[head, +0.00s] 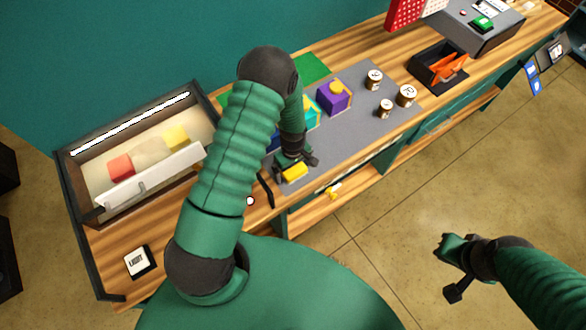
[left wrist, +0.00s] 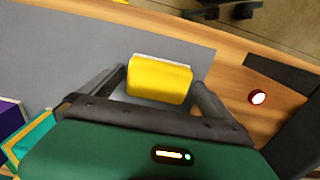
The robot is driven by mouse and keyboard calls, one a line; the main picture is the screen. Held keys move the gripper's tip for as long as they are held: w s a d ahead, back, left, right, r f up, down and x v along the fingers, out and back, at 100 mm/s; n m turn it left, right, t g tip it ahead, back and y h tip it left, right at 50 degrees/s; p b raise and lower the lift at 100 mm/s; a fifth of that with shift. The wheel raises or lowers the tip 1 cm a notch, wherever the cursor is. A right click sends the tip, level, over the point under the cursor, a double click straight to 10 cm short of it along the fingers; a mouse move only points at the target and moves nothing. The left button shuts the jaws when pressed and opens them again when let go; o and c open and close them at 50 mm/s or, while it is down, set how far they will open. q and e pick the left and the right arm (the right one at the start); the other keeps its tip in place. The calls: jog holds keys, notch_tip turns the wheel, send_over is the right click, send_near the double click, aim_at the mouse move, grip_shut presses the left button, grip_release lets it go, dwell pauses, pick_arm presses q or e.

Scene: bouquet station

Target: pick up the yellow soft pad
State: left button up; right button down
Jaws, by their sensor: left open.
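The yellow soft pad (head: 294,172) lies near the front edge of the grey mat (head: 345,135) on the wooden counter. It also shows in the left wrist view (left wrist: 160,80), between the two fingers of my left gripper (left wrist: 162,88). In the head view my left gripper (head: 294,166) is at the pad, with its fingers open on either side. I cannot tell whether either finger touches the pad. My right gripper (head: 455,267) hangs over the floor at the lower right, away from the counter; its jaw state is unclear.
A purple box (head: 334,97) and a teal box stand behind my left gripper. Several small jars (head: 405,95) stand to the right. A lit case (head: 119,167) with red and yellow blocks sits at left.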

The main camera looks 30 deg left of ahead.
aim_at(294, 169)
pick_arm(q)
jog(key=shift+w+d, duration=0.15)
jog(key=shift+c, duration=0.9)
jog(key=shift+d, duration=0.1)
jog(key=c, duration=1)
jog(key=shift+c, duration=1)
pick_arm(e)
jog(key=shift+w+d+f, duration=0.1)
jog(key=shift+w+d, duration=0.05)
